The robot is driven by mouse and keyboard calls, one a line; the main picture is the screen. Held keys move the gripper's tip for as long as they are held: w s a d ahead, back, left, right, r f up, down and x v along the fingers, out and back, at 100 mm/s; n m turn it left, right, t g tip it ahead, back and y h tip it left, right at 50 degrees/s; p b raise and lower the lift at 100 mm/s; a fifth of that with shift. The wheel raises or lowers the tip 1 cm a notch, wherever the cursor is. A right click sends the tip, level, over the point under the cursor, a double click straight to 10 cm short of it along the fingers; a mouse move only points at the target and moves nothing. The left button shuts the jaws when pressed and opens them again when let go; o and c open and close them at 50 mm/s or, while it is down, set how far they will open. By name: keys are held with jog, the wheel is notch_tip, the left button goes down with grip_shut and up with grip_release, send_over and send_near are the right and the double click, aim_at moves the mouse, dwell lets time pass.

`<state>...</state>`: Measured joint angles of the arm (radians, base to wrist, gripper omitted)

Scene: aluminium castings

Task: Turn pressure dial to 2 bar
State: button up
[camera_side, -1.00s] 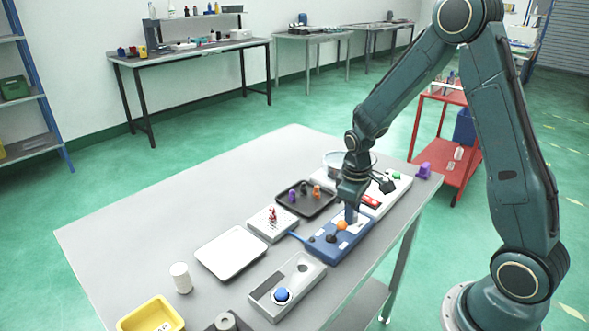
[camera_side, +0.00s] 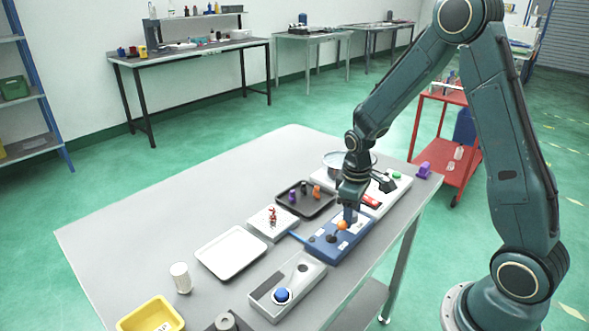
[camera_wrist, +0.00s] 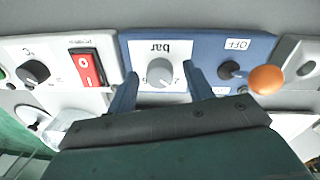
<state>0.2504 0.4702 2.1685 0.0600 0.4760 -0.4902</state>
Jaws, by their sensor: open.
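The pressure dial (camera_wrist: 161,71) is a round grey knob on a white plate marked "bar", which reads upside down in the wrist view. The plate is on a blue control box (camera_wrist: 222,54), which also shows in the side view (camera_side: 318,251). My gripper (camera_wrist: 161,77) is open, with one blue finger on each side of the dial. Gaps show between the fingers and the knob in the wrist view. In the side view my gripper (camera_side: 350,214) is low over the far end of the box and hides the dial. The dial's exact setting is too small to read.
On the same box, a lever with an orange ball (camera_wrist: 267,80) stands right of my fingers, near an "OFF" label. A red rocker switch (camera_wrist: 87,67) and a black knob (camera_wrist: 35,72) are on the white panel to the left. A grey box with a blue button (camera_side: 281,295) stands nearer the camera.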

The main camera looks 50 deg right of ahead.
notch_tip(320, 180, up, 14)
jog(key=shift+a+f, duration=0.15)
jog(key=shift+a, duration=0.3)
dwell(0.4)
jog(key=shift+s, duration=0.15)
jog(key=s+a+r+t, duration=0.1)
jog(key=s+a+r, duration=0.2)
jog(key=s, duration=0.3)
jog(key=s+a+r+m+t, duration=0.1)
jog(key=s+a+r+t, duration=0.1)
jog(key=s, duration=0.4)
jog(key=s+a+r+m+t, duration=0.1)
jog(key=s+a+r+t, duration=0.1)
jog(key=s+a+r, duration=0.2)
jog(key=shift+s+a+r+y, duration=0.15)
jog(key=shift+s+a+y, duration=0.2)
jog(key=shift+s, duration=0.55)
